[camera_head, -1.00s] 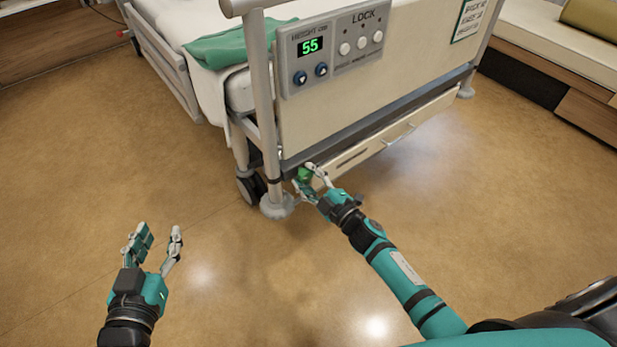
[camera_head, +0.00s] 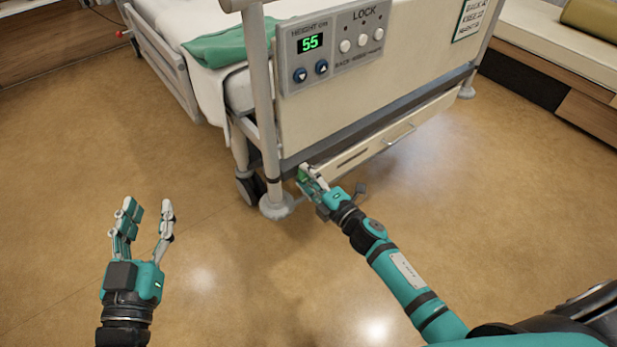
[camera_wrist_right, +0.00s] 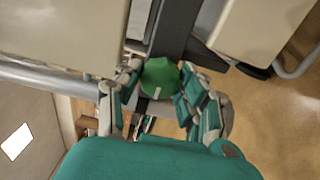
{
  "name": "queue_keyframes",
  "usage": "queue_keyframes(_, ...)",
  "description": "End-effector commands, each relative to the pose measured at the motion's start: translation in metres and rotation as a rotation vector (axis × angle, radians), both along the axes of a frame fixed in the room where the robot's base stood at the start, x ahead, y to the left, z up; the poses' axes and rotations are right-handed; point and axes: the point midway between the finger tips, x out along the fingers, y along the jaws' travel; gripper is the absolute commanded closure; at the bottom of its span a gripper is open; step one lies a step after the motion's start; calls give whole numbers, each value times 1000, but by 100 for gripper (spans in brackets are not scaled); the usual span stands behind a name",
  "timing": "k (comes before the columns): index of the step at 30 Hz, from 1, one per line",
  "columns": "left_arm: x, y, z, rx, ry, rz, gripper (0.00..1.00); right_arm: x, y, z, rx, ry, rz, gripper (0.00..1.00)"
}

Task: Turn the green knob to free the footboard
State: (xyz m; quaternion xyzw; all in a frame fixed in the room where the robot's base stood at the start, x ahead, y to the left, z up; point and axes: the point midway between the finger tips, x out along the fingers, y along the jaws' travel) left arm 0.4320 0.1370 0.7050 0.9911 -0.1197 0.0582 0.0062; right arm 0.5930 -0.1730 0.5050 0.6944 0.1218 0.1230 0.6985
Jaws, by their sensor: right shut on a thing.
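The green knob (camera_wrist_right: 160,77) sits at the lower end of the bed's footboard (camera_head: 380,85), with a short pale mark on its face. In the right wrist view it lies between my right gripper's (camera_wrist_right: 160,98) fingers, which are shut on it from both sides. In the head view my right gripper (camera_head: 308,178) covers most of the knob, just below the footboard's lower left corner. My left gripper (camera_head: 146,222) is open and empty above the floor at the left.
A control panel (camera_head: 335,45) reading 55 is on the footboard. A drawer (camera_head: 365,155) with a handle is under it. A bed post (camera_head: 264,110) and caster (camera_head: 247,190) stand close left of my right gripper. The floor (camera_head: 230,265) in front is clear.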

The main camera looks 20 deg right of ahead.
Motion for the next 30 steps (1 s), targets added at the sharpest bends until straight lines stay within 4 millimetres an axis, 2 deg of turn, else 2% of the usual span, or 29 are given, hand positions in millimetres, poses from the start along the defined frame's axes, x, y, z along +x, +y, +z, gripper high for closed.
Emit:
queue_keyframes(13, 0, 0, 2, -2, -9, 0, 60, -1, 1, -2, -12, 0, 3, 93)
queue_keyframes(14, 0, 0, 2, -2, -8, 0, 60, -1, 1, -2, -12, 0, 3, 59)
queue_keyframes(18, 0, 0, 2, -2, -8, 0, 60, -1, 1, -2, -10, -1, 2, 40)
queue_keyframes(19, 0, 0, 2, -2, -8, 0, 60, -1, 1, -2, -10, -1, 2, 38)
queue_keyframes(26, 0, 0, 1, -2, -4, 0, 60, -1, 0, -1, -9, -2, 1, 38)
queue_keyframes(30, 0, 0, 0, -2, -4, -1, 60, -9, -3, -2, -10, 1, 1, 38)
